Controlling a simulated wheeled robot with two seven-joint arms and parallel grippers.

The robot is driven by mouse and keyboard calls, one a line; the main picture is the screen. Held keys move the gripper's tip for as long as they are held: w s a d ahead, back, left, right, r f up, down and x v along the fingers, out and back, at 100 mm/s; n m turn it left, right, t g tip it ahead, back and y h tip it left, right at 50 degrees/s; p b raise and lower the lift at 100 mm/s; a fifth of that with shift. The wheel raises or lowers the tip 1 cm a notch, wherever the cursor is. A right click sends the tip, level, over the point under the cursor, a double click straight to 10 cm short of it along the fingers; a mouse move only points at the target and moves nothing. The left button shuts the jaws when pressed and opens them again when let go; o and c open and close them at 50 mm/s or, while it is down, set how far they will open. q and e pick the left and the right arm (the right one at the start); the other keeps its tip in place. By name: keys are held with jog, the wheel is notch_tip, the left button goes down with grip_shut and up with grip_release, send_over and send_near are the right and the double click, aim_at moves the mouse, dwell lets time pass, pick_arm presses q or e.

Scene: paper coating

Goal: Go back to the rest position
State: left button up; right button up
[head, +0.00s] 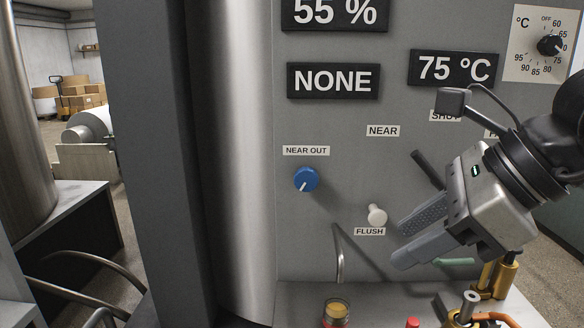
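My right gripper (399,244) comes in from the right in front of the grey control panel (300,235). It points down and to the left. Its two fingers are apart, with the ribbed pad of one showing and nothing seen between them. The fingertips are just right of and below the white FLUSH knob (377,214), with a visible space between in the picture. A blue NEAR OUT knob (306,179) sits further left. My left gripper is not in view. The gripper and arm partly hide labels on the panel's right side.
Displays read 55 % (335,12), NONE (333,81) and 75 °C (453,69). A temperature dial (549,45) is at the top right. Brass fittings (497,275), a green handle (454,262) and a small jar (336,311) are below. A metal column (232,150) stands left.

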jog(key=s+a+f+m+g+y, duration=0.1)
jog(key=s+a+g+y, duration=0.25)
jog(key=a+y, duration=0.2)
jog(key=s+a+m+g+y, duration=0.2)
jog(key=a+g+y, duration=0.2)
jog(key=a+y, duration=0.15)
jog(key=w+d+f+m+t+y, duration=0.35)
jog(key=w+m+t, duration=0.35)
jog(key=m+t, duration=0.9)
jog(key=w+d+f+m+t+h, duration=0.1)
jog(key=d+f+m+t+h, duration=0.2)
jog(key=f+m+h, duration=0.55)
jog(key=w+d+f+m+t+h, duration=0.25)
jog(key=f+m+h, duration=0.25)
jog(key=f+m, duration=0.55)
jog(key=s+d+f+m+g+h, duration=0.1)
jog(key=s+f+m+g, duration=0.3)
jog(key=f, duration=0.5)
jog(key=s+d+f+m+g+h, duration=0.2)
jog(key=s+f+m+g+h, duration=0.1)
jog(key=s+f, duration=0.6)
jog(key=shift+s+f+m+g+h, duration=0.3)
jog(key=shift+m+g, duration=0.2)
jog(key=shift+m, duration=0.5)
